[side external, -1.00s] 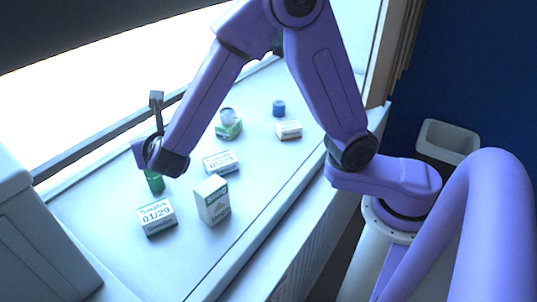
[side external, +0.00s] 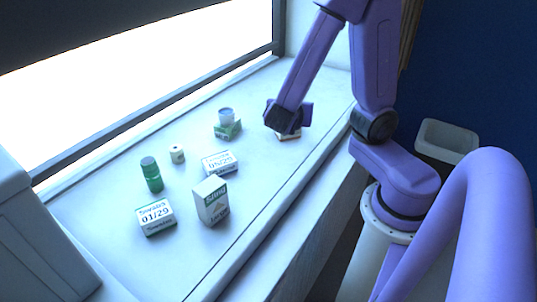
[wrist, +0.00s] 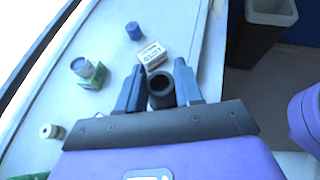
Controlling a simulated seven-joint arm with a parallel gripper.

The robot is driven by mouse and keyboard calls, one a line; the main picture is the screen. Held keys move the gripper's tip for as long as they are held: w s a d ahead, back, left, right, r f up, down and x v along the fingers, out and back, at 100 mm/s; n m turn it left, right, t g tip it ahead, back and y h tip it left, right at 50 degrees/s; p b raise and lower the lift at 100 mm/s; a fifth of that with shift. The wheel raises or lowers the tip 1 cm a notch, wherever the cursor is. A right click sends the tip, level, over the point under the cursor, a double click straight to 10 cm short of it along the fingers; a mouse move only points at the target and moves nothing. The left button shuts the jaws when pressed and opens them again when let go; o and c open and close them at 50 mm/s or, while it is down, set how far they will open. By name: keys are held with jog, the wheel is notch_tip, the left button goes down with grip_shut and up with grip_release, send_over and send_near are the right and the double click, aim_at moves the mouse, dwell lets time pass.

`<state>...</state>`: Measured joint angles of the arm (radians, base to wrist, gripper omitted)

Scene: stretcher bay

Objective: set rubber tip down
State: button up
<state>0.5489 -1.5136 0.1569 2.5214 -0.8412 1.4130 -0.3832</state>
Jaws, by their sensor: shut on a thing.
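The rubber tip (wrist: 161,92) is a dark, hollow cylinder with its open end showing in the wrist view. My gripper (wrist: 160,78) is shut on it, one blue-grey finger on each side. In the side external view my gripper (side external: 287,114) is at the right part of the white sill (side external: 262,185), by a small white box (side external: 290,135), which it partly covers. The tip cannot be made out there. Whether the tip touches the sill, I cannot tell.
A blue cylinder (wrist: 133,30) stands beyond the small box. A jar on a green box (side external: 228,132), a white roll (side external: 177,154), a green bottle (side external: 151,175) and several cartons (side external: 212,202) stand to the left. A bin (side external: 447,141) is right of the sill.

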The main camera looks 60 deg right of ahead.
jog(key=shift+s+d+f, duration=1.05)
jog(key=shift+s+f, duration=0.05)
jog(key=shift+f, duration=1.2)
jog(key=shift+m+g, duration=0.4)
jog(key=w+d+f, duration=0.1)
jog(key=w+f, duration=0.2)
jog(key=w, duration=0.1)
jog(key=w+d+f, duration=0.1)
jog(key=w+f, duration=0.2)
jog(key=w, duration=0.1)
jog(key=w+d+f, duration=0.2)
jog(key=w+f, duration=0.1)
jog(key=w, duration=0.2)
jog(key=shift+f, duration=0.4)
jog(key=shift+w+f, duration=0.2)
jog(key=shift+f, duration=1.5)
jog(key=shift+f, duration=0.1)
jog(key=o, duration=1)
